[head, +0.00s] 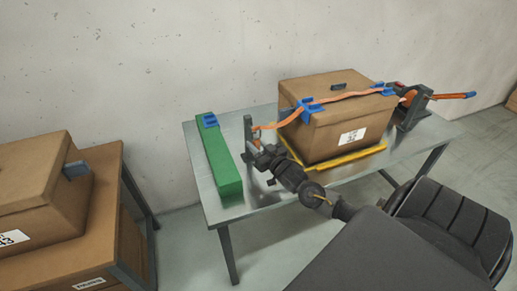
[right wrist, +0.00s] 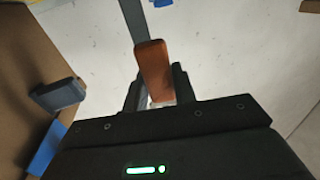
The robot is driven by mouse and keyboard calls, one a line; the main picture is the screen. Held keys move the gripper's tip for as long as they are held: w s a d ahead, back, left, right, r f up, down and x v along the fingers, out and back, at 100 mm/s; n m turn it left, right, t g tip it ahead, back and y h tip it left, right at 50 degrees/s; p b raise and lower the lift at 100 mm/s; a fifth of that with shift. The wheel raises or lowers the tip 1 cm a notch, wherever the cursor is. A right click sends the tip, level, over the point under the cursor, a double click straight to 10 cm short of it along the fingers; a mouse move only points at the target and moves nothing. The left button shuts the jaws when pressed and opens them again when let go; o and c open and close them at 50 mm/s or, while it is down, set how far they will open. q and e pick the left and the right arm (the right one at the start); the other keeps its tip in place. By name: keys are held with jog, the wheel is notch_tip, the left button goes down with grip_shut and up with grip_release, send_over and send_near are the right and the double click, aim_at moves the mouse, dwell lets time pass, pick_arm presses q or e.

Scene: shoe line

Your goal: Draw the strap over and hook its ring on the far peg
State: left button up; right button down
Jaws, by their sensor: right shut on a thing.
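The orange strap (head: 345,96) runs from the winch at the right (head: 408,98), across the top of the brown box (head: 325,132), to a grey upright post (head: 248,132) at the table's left part. My right gripper (head: 260,149) is beside this post, left of the box. In the right wrist view my right gripper (right wrist: 158,92) is shut on the strap's orange end piece (right wrist: 153,68), with a grey bar (right wrist: 133,20) just beyond it. I cannot make out the ring or whether it touches the peg. My left gripper is out of view.
The box stands on a yellow-edged base (head: 350,158) on the metal table (head: 275,192). Blue corner guards (head: 308,107) sit under the strap. A long green block (head: 219,165) lies left of the post. Another box (head: 40,190) stands on a brown stand at far left.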

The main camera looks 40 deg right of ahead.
jog(key=w+b, duration=0.1)
jog(key=w+d+b, duration=0.1)
jog(key=w, duration=0.1)
jog(key=shift+w+d+b, duration=0.2)
jog(key=shift+w+b, duration=0.1)
jog(key=shift+b, duration=0.1)
jog(key=shift+d+r, duration=0.1)
dwell(0.8)
